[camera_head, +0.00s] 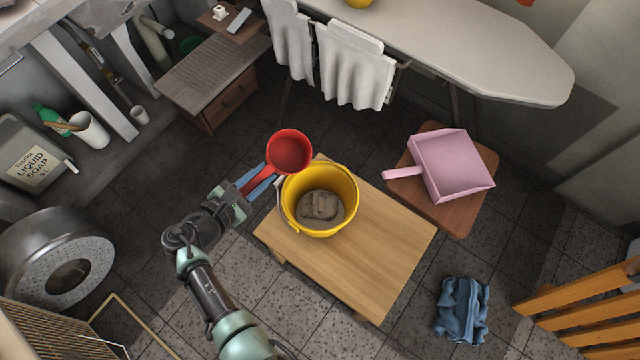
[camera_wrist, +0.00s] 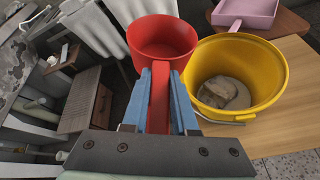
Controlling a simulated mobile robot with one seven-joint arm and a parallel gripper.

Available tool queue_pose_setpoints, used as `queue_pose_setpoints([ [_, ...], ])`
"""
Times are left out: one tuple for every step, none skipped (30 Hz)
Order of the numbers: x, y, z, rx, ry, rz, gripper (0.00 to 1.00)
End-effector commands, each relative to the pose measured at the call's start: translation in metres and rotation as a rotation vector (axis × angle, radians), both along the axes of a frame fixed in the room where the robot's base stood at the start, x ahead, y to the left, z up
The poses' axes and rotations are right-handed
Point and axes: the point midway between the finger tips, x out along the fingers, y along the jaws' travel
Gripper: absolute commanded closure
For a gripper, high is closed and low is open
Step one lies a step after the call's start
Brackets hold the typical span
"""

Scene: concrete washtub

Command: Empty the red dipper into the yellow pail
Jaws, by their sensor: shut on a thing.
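The red dipper (camera_head: 289,151) is held by its handle in my gripper (camera_head: 262,182), whose blue fingers are shut on it. It also shows in the wrist view (camera_wrist: 162,42), where its bowl is upright and looks empty inside. The yellow pail (camera_head: 320,198) stands upright on a low wooden table, with grey-brown contents at its bottom; it also shows in the wrist view (camera_wrist: 245,72). The dipper's bowl is beside the pail, at its upper left in the head view, and appears higher than the rim. I cannot tell whether they touch.
The low wooden table (camera_head: 375,250) has bare top to the right of the pail. A pink dustpan (camera_head: 452,165) lies on a brown stool (camera_head: 460,217) nearby. A blue cloth (camera_head: 462,308) is on the floor. An ironing board (camera_head: 480,50) and a wooden cabinet (camera_head: 215,80) stand behind.

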Motion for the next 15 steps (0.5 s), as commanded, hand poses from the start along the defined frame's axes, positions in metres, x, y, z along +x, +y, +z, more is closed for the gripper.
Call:
queue_pose_setpoints([
  [0.006, 0.008, -0.015, -0.053, 0.051, 0.003, 1.00],
  [0.009, 0.011, -0.019, -0.082, 0.079, 0.003, 1.00],
  [0.013, 0.015, -0.023, -0.116, 0.112, 0.002, 1.00],
  [0.016, 0.018, -0.025, -0.143, 0.136, 0.002, 1.00],
  [0.018, 0.020, -0.027, -0.165, 0.158, 0.002, 1.00],
  [0.020, 0.022, -0.027, -0.186, 0.181, 0.001, 1.00],
  [0.018, 0.020, -0.026, -0.183, 0.183, 0.001, 1.00],
  [0.018, 0.020, -0.024, -0.184, 0.184, 0.002, 1.00],
  [0.018, 0.019, -0.022, -0.183, 0.183, 0.002, 1.00],
  [0.018, 0.019, -0.021, -0.183, 0.182, 0.002, 1.00],
  [0.018, 0.019, -0.021, -0.183, 0.182, 0.002, 1.00],
  [0.018, 0.019, -0.021, -0.183, 0.181, 0.003, 1.00],
  [0.018, 0.019, -0.020, -0.182, 0.180, 0.002, 1.00],
  [0.018, 0.019, -0.020, -0.182, 0.180, 0.002, 1.00],
  [0.018, 0.019, -0.018, -0.182, 0.179, 0.002, 1.00],
])
